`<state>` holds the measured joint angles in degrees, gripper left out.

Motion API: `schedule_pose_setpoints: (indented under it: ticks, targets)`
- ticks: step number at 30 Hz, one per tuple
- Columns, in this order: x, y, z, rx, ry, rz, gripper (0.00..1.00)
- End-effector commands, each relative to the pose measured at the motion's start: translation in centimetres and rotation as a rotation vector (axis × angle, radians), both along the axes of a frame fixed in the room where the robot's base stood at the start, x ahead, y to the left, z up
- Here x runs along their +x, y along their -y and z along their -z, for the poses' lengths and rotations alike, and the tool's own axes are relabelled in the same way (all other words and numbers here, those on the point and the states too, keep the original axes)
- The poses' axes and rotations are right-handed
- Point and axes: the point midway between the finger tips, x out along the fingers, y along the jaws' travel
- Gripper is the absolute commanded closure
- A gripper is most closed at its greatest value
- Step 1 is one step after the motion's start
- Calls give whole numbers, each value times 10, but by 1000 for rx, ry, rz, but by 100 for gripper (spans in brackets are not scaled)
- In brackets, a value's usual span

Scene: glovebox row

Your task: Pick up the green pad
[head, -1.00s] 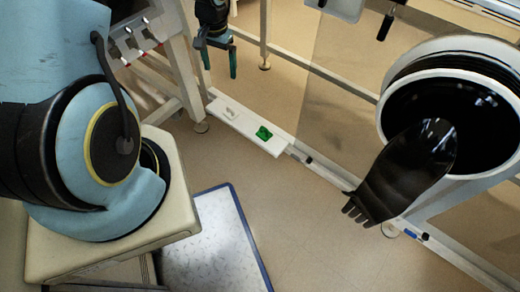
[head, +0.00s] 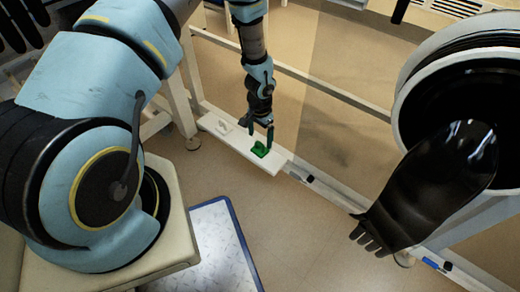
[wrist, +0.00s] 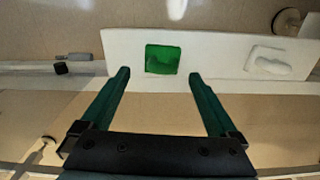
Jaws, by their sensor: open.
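The green pad (head: 260,150) lies on a narrow white shelf (head: 222,145) low down near the frame's rail. In the wrist view the green pad (wrist: 163,59) is a roughly square patch on the white shelf (wrist: 215,45). My gripper (head: 261,132) is open and empty, close to the pad. In the wrist view my gripper (wrist: 161,75) has two dark green fingers spread apart. I cannot tell the exact gap between fingertips and pad.
A white moulded item (wrist: 280,62) lies on the same shelf, to the right of the pad in the wrist view. A black glove (head: 430,190) hangs from a round port at the right. A blue-edged mat (head: 215,245) lies on the floor below.

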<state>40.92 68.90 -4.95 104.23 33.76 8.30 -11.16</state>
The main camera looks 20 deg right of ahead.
Motion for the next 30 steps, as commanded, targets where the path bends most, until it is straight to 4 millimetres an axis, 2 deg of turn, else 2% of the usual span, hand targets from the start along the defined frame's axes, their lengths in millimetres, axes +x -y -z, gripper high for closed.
schedule_pose_setpoints:
  ticks: [10,18,30]
  targets:
    - [5,1,46,2,-1,0,5]
    - [5,2,50,0,0,0,5]
    - [5,2,50,0,0,0,49]
